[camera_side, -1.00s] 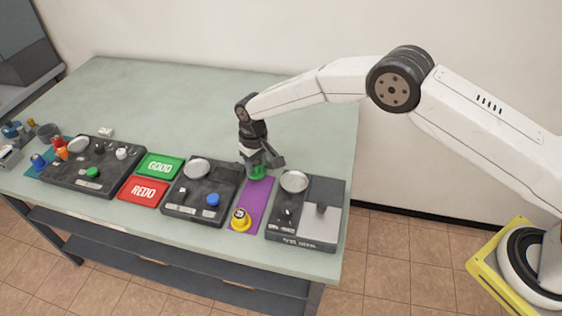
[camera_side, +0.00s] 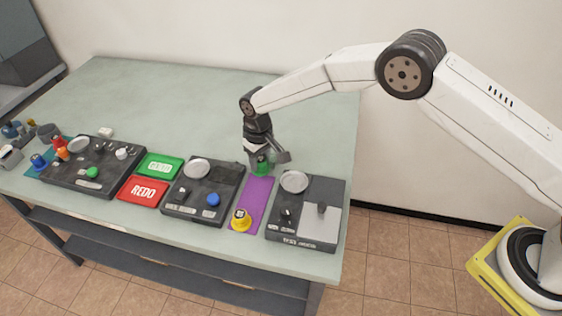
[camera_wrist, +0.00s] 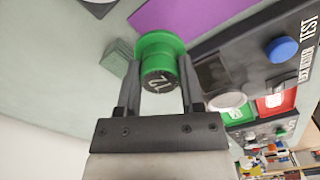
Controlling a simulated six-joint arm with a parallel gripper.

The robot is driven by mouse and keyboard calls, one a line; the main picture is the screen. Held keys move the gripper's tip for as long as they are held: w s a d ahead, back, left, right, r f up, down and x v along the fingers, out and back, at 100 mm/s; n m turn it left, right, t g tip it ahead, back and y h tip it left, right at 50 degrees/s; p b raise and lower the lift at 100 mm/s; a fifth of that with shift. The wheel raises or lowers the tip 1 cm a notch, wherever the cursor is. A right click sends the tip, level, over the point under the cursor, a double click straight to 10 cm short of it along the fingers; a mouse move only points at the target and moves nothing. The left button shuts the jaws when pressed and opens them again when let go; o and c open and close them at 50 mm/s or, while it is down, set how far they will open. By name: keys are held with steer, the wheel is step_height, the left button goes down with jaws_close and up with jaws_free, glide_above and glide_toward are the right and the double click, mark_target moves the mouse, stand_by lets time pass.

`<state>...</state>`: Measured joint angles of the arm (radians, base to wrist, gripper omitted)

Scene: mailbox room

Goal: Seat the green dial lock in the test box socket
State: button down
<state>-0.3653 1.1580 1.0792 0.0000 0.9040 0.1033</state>
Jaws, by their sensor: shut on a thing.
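My gripper (camera_side: 264,160) is shut on the green dial lock (camera_side: 261,168), near the back end of the purple mat (camera_side: 256,195). In the wrist view, the lock (camera_wrist: 160,55) sits between both fingers (camera_wrist: 158,85), its black numbered face toward the camera. A dark box with a blue knob (camera_side: 178,206) stands left of the mat; its edge shows "TEST" lettering in the wrist view (camera_wrist: 225,45). Another dark box (camera_side: 272,230) stands right of the mat, its label unclear. Neither box's socket can be made out for certain.
A yellow dial lock (camera_side: 241,219) stands on the mat's front end. Green (camera_side: 160,167) and red (camera_side: 143,191) trays lie further left, beside a larger dark box (camera_side: 60,178). A small greenish block (camera_wrist: 117,58) lies near the lock in the wrist view. The table's back is clear.

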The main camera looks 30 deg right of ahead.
glide_toward(295, 183)
steer(key=shift+w+a+f, duration=0.4)
steer(key=shift+w+f, duration=0.2)
steer(key=shift+w, duration=0.15)
steer(key=shift+s+d+r, duration=0.25)
steer(key=shift+s+d, duration=0.15)
steer(key=shift+s, duration=0.2)
steer(key=shift+f, duration=0.15)
steer(key=shift+f, duration=1.95)
steer(key=shift+f, duration=0.75)
jaws_free()
